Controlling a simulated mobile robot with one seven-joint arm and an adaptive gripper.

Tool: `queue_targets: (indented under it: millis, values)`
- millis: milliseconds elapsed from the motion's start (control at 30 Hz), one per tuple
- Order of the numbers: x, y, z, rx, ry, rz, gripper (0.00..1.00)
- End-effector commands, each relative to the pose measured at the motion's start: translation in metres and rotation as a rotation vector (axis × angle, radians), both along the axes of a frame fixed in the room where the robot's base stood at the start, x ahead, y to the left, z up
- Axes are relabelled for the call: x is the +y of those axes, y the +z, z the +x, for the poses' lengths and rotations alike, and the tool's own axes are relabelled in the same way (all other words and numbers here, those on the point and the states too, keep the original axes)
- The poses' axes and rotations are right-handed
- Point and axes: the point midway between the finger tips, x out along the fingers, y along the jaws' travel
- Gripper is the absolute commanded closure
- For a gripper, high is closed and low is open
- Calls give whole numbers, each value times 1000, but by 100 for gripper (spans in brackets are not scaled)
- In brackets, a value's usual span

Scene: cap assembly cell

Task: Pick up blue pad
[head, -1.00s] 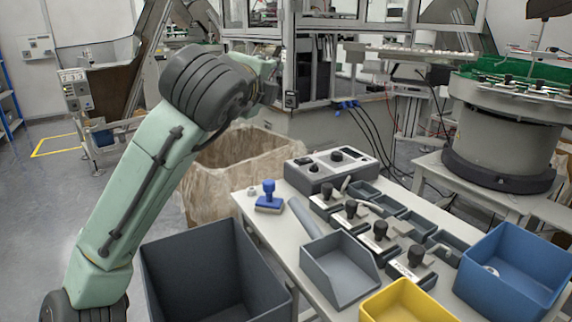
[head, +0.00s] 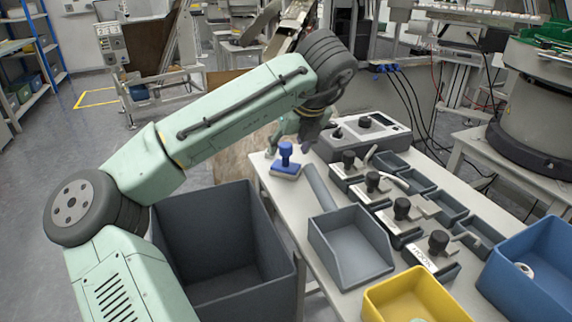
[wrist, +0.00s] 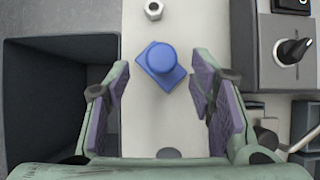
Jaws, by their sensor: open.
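The blue pad (head: 286,160) has an upright knob and a flat base, and stands on the light table (head: 290,218) near its back left corner. In the wrist view the blue pad (wrist: 162,64) shows from above, its square base turned at an angle. My gripper (wrist: 161,82) is open, with one finger to each side of the line to the pad and nothing between the pads touching it. In the head view my gripper (head: 297,130) hangs just behind the blue pad, partly hidden by my arm.
A dark grey bin (head: 225,190) stands left of the table. A control box (head: 362,138) and several clamp fixtures (head: 372,183) lie to the right. A grey tray (head: 350,245), a yellow bin (head: 415,295) and a blue bin (head: 535,270) are nearer. A metal nut (wrist: 153,10) lies beyond the pad.

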Motion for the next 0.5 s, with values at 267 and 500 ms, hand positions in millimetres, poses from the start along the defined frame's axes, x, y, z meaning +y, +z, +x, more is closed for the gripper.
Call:
queue_targets:
  millis: [267, 500]
  values:
    - [8, -32, 20, 0, 1, 0, 50]
    - [8, -36, 23, -1, 0, -2, 50]
